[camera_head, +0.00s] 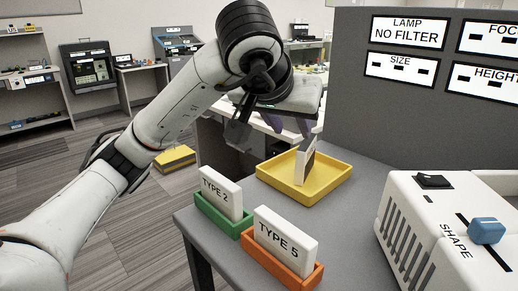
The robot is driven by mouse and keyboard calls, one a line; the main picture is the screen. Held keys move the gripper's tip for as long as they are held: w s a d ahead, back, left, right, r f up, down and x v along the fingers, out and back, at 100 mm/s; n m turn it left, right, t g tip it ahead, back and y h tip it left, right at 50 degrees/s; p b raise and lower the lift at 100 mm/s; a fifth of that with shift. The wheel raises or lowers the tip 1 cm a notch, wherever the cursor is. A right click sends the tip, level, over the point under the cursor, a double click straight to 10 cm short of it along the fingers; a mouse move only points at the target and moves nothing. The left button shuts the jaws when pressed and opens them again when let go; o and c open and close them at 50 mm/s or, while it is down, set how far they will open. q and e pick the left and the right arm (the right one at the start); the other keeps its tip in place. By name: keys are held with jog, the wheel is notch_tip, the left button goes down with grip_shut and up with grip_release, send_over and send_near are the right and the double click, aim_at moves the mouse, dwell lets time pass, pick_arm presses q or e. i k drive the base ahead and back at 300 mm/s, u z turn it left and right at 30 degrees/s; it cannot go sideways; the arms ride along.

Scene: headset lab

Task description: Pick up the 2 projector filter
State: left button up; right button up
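The type 2 filter (222,194) is a white block labelled "TYPE 2". It stands upright in a small green holder (217,217) at the near left of the grey table. My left gripper (270,132) is up and behind it, to the right, above the far side of the table. Its dark fingers look spread apart, with nothing seen between them. My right gripper is not in view.
A type 5 filter (284,241) stands in an orange holder (264,262). A yellow tray (330,188) holds another tilted filter (304,163) below my gripper. A white projector (420,215) with a blue knob (486,231) stands right; a grey panel (350,115) rises behind.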

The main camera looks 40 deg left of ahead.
aim_at(225, 196)
jog(key=u, duration=1.4)
